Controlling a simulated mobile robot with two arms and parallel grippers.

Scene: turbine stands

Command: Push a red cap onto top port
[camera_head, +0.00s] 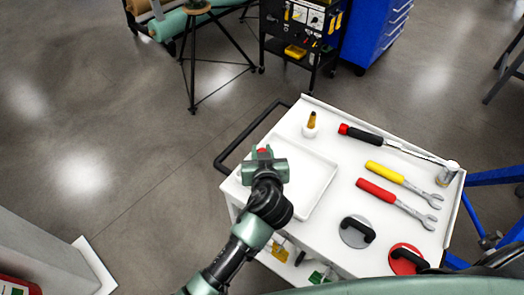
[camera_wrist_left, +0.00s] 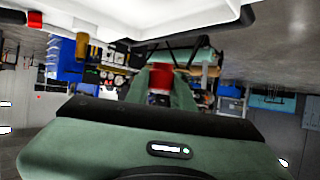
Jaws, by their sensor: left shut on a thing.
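My left gripper (camera_head: 264,151) is shut on a red cap (camera_head: 262,152), above the left part of the white cart top. Only a small part of the cap shows between the green fingers in the head view. In the left wrist view the red cap (camera_wrist_left: 160,80) sits between the two fingertips of the gripper (camera_wrist_left: 159,84). I cannot make out the top port in either view. My right gripper is not in view.

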